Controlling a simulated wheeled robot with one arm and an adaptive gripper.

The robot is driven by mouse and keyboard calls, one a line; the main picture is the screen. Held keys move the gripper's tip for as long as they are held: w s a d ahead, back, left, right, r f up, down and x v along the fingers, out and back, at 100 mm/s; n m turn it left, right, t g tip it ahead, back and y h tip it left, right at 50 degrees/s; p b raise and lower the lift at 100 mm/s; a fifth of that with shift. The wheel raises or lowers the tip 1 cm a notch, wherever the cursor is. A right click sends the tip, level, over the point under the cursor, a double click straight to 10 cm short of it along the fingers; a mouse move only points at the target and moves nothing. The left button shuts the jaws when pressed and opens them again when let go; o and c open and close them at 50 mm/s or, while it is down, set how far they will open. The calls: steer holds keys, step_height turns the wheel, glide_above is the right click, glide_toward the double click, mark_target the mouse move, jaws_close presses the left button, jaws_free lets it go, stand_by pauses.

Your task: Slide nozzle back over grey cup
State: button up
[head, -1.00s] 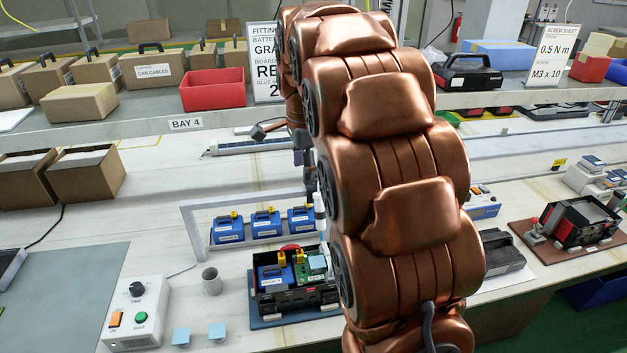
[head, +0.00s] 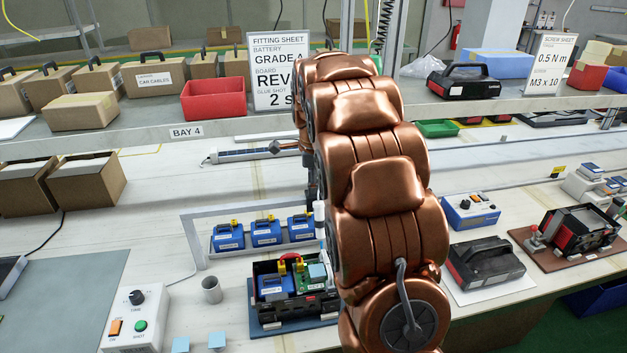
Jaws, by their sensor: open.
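The small grey cup (head: 211,290) stands upright on the white bench, left of the black open-topped unit. A slim white piece (head: 319,209), which may be the nozzle, shows at the left edge of my arm, above and right of the cup. Its lower part is mostly hidden by the arm. My gripper (head: 311,188) is a dark sliver beside and just above this piece, largely hidden behind my copper arm. It is open. I cannot tell whether it touches the white piece. The gripper is well right of the cup and apart from it.
The black unit (head: 296,308) with a blue battery and green board sits on a blue mat. A tray of blue batteries (head: 264,233) stands behind it. A timer box (head: 135,318) is left of the cup. The shelf edge (head: 90,140) runs behind.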

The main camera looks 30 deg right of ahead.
steer(key=shift+f, duration=0.55)
jaws_close()
stand_by(0.4)
